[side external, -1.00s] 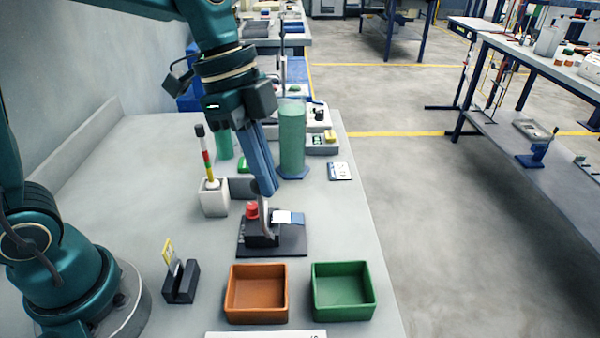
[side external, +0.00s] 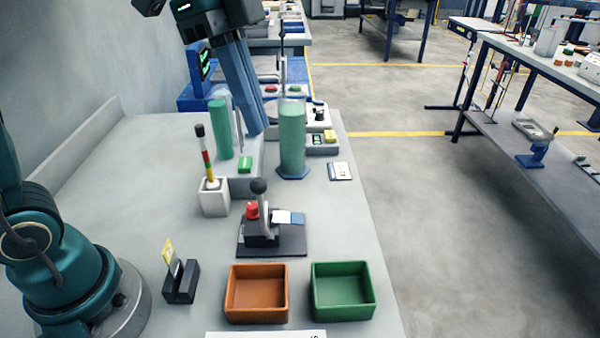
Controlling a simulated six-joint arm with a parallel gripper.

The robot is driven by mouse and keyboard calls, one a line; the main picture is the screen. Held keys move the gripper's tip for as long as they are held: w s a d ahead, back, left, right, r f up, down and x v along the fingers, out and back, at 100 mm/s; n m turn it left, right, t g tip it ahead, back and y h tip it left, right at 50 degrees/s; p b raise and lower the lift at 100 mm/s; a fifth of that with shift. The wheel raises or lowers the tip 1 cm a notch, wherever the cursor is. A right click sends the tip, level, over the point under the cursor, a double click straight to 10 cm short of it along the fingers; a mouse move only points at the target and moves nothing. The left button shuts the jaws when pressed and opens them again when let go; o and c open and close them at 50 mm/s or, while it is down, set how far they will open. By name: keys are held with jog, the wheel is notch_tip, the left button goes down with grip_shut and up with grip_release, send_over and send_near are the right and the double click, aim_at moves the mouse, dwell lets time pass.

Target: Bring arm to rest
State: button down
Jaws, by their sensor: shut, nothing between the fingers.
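My gripper (side external: 254,130) is at the upper middle of the side external view. Its long blue fingers point down and are shut with nothing between them. The fingertips show in front of the back of the bench, left of the tall green cylinder (side external: 292,138). In the picture they are above and apart from the black lever fixture (side external: 262,235), which has a red knob, a black ball-topped lever and a blue and white piece.
An orange tray (side external: 232,296) and a green tray (side external: 344,312) stand at the bench front. A white holder (side external: 214,204) carries an upright striped rod (side external: 204,155). A second green cylinder (side external: 220,130) stands behind. A black slotted block (side external: 181,283) holds a yellow-edged card. The bench's left middle is clear.

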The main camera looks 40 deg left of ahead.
jog(key=s+a+f+n+t+y, duration=0.3)
jog(key=s+a+f+n, duration=0.3)
jog(key=n, duration=0.8)
notch_tip(320, 180, down, 3)
jog(key=shift+s+a+t, duration=0.2)
jog(key=shift+s+t, duration=0.7)
jog(key=shift+s, duration=0.35)
